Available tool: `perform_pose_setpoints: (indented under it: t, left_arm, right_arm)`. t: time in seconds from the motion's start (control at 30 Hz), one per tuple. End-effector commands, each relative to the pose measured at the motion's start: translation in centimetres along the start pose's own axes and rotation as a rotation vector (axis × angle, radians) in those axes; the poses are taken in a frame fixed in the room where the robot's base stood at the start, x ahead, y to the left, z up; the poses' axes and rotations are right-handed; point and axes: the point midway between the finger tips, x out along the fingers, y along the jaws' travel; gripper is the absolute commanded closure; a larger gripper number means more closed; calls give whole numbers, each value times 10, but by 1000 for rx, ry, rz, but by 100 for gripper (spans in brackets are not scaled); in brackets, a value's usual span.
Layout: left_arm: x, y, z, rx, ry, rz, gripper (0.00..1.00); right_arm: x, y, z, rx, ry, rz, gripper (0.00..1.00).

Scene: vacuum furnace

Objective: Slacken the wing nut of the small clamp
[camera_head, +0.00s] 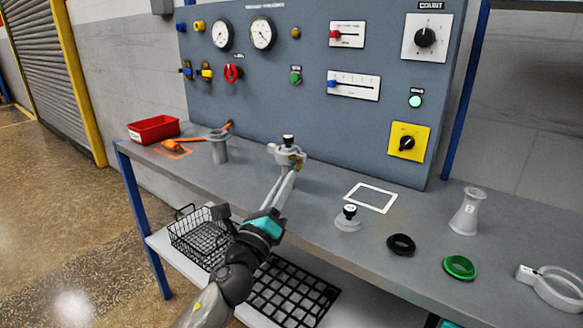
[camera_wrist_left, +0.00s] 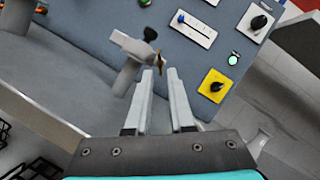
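The small clamp (camera_head: 284,157) sits around a grey pipe stub on the bench, with a black knob above it. Its brass wing nut (camera_head: 297,162) faces my left gripper. In the left wrist view the wing nut (camera_wrist_left: 158,64) is just beyond the fingertips, roughly in line with the gap between them. My left gripper (camera_head: 289,180) reaches up to the clamp from the front; in the wrist view its two fingers (camera_wrist_left: 162,74) are apart with nothing held. I cannot tell whether a fingertip touches the nut. My right gripper's fingers do not show.
A red bin (camera_head: 153,130), an orange-handled tool (camera_head: 180,145) and a grey cup-like pipe (camera_head: 219,150) stand left. A black-topped fitting (camera_head: 348,217), black ring (camera_head: 401,244), green ring (camera_head: 459,266), clear flask (camera_head: 467,213) and larger clamp (camera_head: 551,286) lie right. The control panel (camera_head: 320,105) rises behind.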

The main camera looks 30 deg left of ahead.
Motion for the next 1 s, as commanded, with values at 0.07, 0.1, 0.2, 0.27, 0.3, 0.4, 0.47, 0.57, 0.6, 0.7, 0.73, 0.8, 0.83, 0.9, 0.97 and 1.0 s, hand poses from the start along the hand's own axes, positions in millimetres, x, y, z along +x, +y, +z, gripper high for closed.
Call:
perform_pose_setpoints:
  t: [0.07, 0.1, 0.2, 0.27, 0.3, 0.4, 0.47, 0.57, 0.6, 0.7, 0.73, 0.8, 0.83, 0.9, 0.97, 1.0]
  left_arm:
    - [13, -1, 1, 0, -1, -1, 79]
    - [18, -1, 1, 1, -1, -1, 79]
    - [28, 0, 0, 0, 0, -2, 79]
    - [33, 0, 0, 0, 1, -1, 79]
    - [36, 0, 0, 0, 0, 0, 79]
    - [40, 0, 0, 0, 0, 0, 79]
    - [41, 0, 0, 1, 1, 1, 79]
    - [42, 0, -1, 1, 1, 1, 79]
    - [42, 0, -1, 0, 1, 1, 79]
    - [42, 0, -1, 0, 1, 1, 79]
    - [42, 0, 0, 0, 1, 1, 79]
    - [42, 0, 0, 0, 1, 1, 86]
    - [42, 0, 0, 0, 1, 1, 89]
    - [42, 0, 0, 0, 1, 0, 97]
    - [42, 0, 0, 0, 1, 0, 100]
    - [42, 0, 0, 0, 1, 0, 100]
  right_arm:
    - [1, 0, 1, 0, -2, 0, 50]
    - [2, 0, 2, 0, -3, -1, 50]
    - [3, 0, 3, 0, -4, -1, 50]
    - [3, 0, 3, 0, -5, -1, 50]
    - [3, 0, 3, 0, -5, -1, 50]
    - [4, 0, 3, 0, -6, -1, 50]
    - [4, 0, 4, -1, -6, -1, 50]
    - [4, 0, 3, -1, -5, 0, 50]
    - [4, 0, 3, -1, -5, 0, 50]
    - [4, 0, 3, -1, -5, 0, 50]
    - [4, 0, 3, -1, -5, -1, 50]
    - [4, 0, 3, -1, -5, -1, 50]
    - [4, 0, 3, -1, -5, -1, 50]
    - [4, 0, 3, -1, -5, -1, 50]
    - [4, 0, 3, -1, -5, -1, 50]
    - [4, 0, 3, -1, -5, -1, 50]
